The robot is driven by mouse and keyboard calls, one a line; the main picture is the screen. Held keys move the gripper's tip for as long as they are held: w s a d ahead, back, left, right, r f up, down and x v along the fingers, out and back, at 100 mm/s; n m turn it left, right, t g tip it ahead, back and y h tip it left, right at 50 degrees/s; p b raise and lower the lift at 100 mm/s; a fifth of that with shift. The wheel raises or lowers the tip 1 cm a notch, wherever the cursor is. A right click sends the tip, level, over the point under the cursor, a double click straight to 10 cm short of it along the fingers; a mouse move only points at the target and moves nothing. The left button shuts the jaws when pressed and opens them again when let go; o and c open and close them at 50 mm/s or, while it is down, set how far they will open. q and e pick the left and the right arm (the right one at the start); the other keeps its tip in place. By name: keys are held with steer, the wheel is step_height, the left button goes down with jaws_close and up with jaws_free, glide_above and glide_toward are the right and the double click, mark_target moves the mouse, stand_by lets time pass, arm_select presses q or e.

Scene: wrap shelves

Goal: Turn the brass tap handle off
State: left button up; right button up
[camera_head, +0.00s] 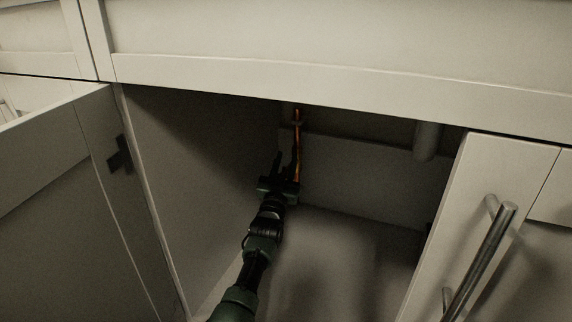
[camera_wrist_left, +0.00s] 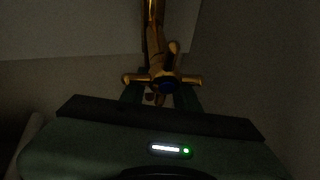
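The brass tap stands at the back of the open cabinet; its pipe (camera_head: 298,143) shows as a thin orange-brown upright in the head view. In the left wrist view the brass tap handle (camera_wrist_left: 135,80) is a crossbar lying roughly level, with a dark blue centre, below the brass pipe (camera_wrist_left: 155,38). My left gripper (camera_head: 286,160) reaches into the cabinet, close to the tap. In its wrist view the dark fingers (camera_wrist_left: 161,98) are apart, one on each side below the handle's centre. Contact with the handle cannot be told. My right gripper is not in view.
The cabinet's left door (camera_head: 60,180) stands open. At the right is a panel with a metal bar handle (camera_head: 480,260). A pale pipe (camera_head: 427,140) hangs at the back right. The cabinet floor (camera_head: 335,265) looks clear, and the interior is dim.

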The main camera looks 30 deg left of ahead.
arm_select(q)
steer(key=shift+c, duration=0.3)
jaws_close()
steer(key=shift+m, duration=0.3)
steer(key=m+h, duration=0.1)
steer(key=m+h+p, duration=0.1)
steer(key=m, duration=0.1)
steer(key=shift+d+m+t, duration=0.3)
steer(key=shift+d+t, duration=0.1)
steer(key=shift+d+f+m+h, duration=0.1)
steer(key=shift+d+m+h, duration=0.15)
steer(key=shift+m+h, duration=0.65)
steer(key=shift+d+f+m+h, duration=0.15)
steer(key=shift+m+h, duration=0.35)
steer(key=shift+m, duration=0.75)
steer(key=shift+d+f+m+h, duration=0.1)
steer(key=shift+d+m+h, duration=0.2)
steer(key=shift+m+h, duration=0.6)
steer(key=shift+m, duration=0.25)
steer(key=shift+o, duration=0.3)
jaws_free()
